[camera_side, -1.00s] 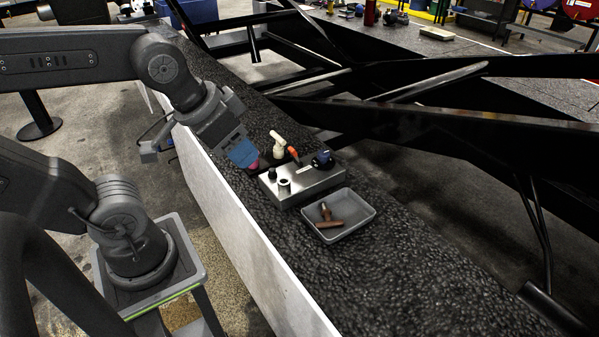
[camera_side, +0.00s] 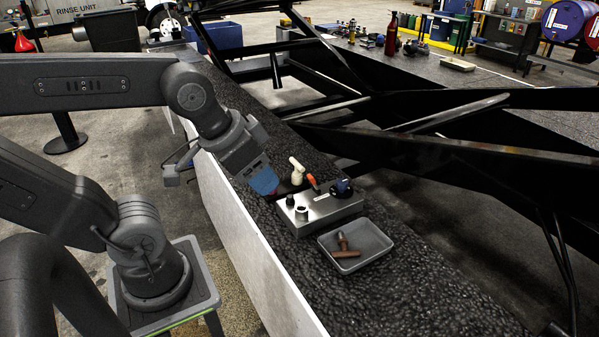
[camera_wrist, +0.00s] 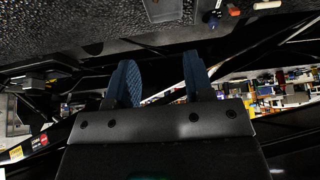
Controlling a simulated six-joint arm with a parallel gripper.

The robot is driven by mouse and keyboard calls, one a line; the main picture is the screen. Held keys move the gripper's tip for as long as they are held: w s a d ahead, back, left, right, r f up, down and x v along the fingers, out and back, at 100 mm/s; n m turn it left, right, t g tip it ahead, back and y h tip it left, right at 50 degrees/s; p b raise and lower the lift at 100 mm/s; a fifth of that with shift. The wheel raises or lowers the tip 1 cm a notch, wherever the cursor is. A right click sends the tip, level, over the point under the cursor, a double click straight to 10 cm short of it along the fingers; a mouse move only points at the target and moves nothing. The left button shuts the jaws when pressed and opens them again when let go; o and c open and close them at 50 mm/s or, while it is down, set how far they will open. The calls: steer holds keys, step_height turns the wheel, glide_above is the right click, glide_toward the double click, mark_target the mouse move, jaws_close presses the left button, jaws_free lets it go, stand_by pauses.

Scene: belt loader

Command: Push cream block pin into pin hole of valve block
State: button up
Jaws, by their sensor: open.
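I cannot tell which is the pin hole. My gripper (camera_side: 266,187), with blue fingers, is open left of the block, apart from the pin. The wrist view shows both fingers (camera_wrist: 161,82) spread and empty.
An orange-handled part (camera_side: 313,183) is between the cream pin and blue cap. Black frame beams (camera_side: 430,155) run close behind the belt.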

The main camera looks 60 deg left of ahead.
stand_by(0.6)
steer(key=m+g+y, duration=0.3)
steer(key=m+y, duration=0.1)
steer(key=m, duration=1.3)
glide_above(297, 163)
steer(key=s+d, duration=0.3)
steer(key=d, duration=0.3)
step_height(297, 163, down, 11)
steer(key=shift+m+y, duration=0.3)
steer(key=x, duration=0.8)
steer(key=shift+a+f, duration=0.15)
steer(key=shift+a, duration=0.15)
steer(key=shift+x, duration=3.2)
steer(key=shift+a, duration=0.1)
steer(key=shift+c, duration=0.5)
